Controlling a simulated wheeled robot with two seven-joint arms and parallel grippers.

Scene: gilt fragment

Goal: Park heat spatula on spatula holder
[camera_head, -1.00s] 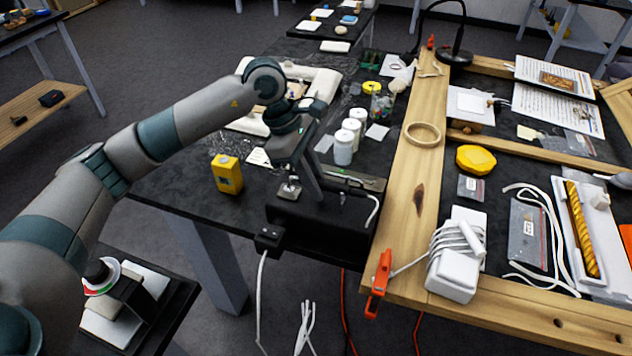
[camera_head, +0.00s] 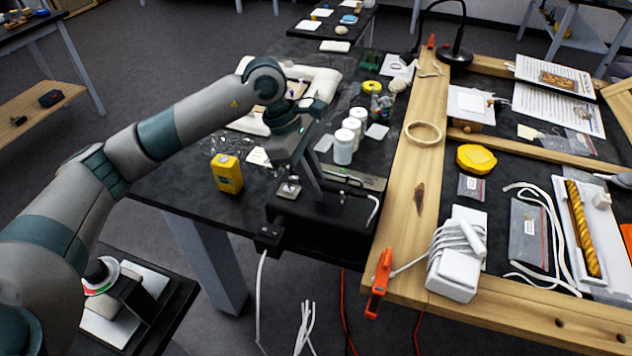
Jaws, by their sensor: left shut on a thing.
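My left gripper (camera_head: 310,190) reaches down over a black box-shaped unit (camera_head: 335,212) at the front edge of the dark table. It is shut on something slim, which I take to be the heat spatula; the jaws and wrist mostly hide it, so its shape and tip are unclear. A small metal piece with a knob (camera_head: 289,189) sits on the unit's left part, and a flat metal strip (camera_head: 355,180) lies behind its right part. I cannot tell for certain which part is the spatula holder, or whether the held thing touches it.
A yellow box (camera_head: 227,174) stands left of the unit. White jars (camera_head: 344,146) stand close behind it. The wooden frame (camera_head: 408,190) borders it on the right, with an orange clamp (camera_head: 379,284) and a white corded device (camera_head: 454,270). Cables hang off the front edge.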

